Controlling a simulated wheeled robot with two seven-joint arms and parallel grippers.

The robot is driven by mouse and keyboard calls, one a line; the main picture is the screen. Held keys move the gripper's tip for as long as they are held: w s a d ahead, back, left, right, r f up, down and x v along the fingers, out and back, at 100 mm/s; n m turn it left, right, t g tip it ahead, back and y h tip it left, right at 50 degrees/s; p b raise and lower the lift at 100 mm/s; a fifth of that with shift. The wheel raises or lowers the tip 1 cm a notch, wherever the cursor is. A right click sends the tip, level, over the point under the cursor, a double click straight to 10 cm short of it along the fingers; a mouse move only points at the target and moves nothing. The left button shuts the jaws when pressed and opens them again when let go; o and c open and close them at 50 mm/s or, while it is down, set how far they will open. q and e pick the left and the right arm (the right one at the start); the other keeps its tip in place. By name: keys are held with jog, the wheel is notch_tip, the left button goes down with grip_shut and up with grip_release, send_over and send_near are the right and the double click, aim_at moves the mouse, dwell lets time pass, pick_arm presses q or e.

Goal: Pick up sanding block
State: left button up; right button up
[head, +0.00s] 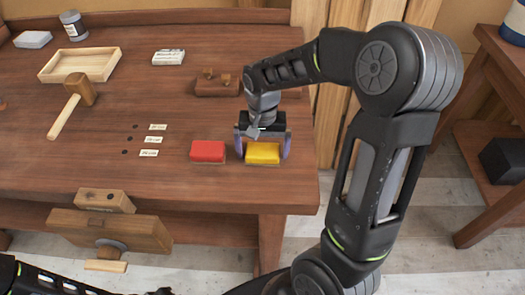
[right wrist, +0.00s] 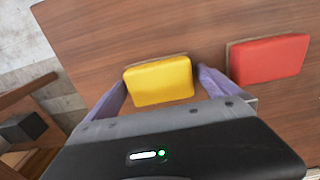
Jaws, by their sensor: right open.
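A yellow block (head: 262,153) with a tan underside lies on the bench near its right front corner. A red block (head: 208,151) of like shape lies just to its left. I cannot tell from its look alone which one is the sanding block. My right gripper (head: 262,146) is open, with its purple fingers on either side of the yellow block. The right wrist view shows the yellow block (right wrist: 160,82) between the fingertips and the red block (right wrist: 268,58) outside them. I cannot tell whether the fingers touch the yellow block. My left gripper is not in view.
The wooden bench (head: 60,170) holds a mallet (head: 75,100), an open wooden tray (head: 80,65), a hand plane (head: 217,84), a jar (head: 74,25) and small labels (head: 150,140). A vise (head: 110,230) juts from the front edge. Bare benchtop lies left of the red block.

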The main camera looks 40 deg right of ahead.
aim_at(263, 150)
jog(key=shift+c, duration=0.6)
jog(key=c, duration=1.1)
jog(key=shift+r, duration=0.15)
jog(key=shift+c, duration=0.2)
notch_tip(263, 150, up, 10)
jog(key=shift+f+b, duration=0.1)
jog(key=shift+b, duration=0.55)
